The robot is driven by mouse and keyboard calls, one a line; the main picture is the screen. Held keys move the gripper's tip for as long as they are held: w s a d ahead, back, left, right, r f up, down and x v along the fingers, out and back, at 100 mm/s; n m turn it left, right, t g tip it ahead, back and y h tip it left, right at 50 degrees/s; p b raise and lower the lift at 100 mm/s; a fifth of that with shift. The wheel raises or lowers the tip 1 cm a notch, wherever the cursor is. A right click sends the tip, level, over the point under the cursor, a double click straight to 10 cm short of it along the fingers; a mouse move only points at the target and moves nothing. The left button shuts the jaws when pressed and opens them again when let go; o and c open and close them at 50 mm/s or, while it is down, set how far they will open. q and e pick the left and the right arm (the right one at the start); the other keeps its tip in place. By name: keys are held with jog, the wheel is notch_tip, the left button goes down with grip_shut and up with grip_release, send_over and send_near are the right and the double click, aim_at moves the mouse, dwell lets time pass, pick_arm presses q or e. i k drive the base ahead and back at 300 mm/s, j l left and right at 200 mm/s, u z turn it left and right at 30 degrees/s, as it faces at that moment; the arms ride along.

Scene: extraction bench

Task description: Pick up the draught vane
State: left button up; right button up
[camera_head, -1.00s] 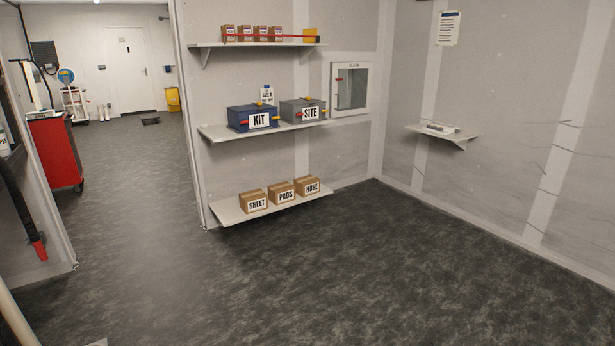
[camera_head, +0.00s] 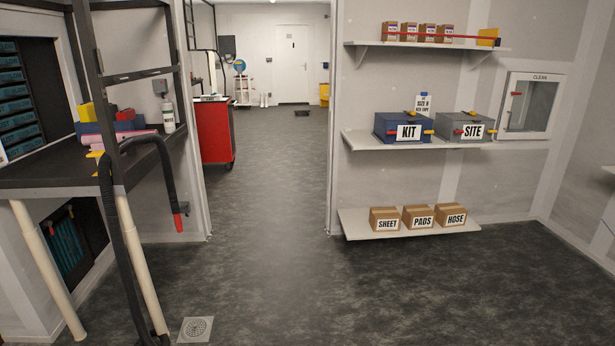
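I cannot make out a draught vane for certain in this view. The dark bench (camera_head: 40,172) stands at the left, with a black metal frame above it. On it are a yellow block (camera_head: 87,112), blue and red items, a pink stack (camera_head: 122,126) and a white bottle (camera_head: 168,117). These items partly overlap, and small things among them are hidden or too small to tell. Neither of my grippers is in view.
A black hose (camera_head: 106,190) with a red tip hangs at the bench. A red cabinet (camera_head: 215,133) stands beyond the doorway. Shelves at right hold a blue KIT box (camera_head: 388,125), a grey SITE box (camera_head: 455,125) and cartons. The middle floor is clear around a drain (camera_head: 195,329).

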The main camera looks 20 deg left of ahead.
aim_at(94, 158)
jog(key=i+j+u, duration=0.1)
jog(key=i+u, duration=0.25)
jog(key=i, duration=0.2)
jog(key=i+u, duration=0.4)
jog(key=i, duration=0.15)
jog(key=i+u, duration=0.25)
jog(key=i, duration=0.4)
jog(key=i+l+u, duration=0.25)
jog(key=i, duration=0.35)
jog(key=i+u, duration=0.45)
jog(key=i+l+u, duration=0.25)
jog(key=i+u, duration=0.2)
jog(key=i, duration=0.1)
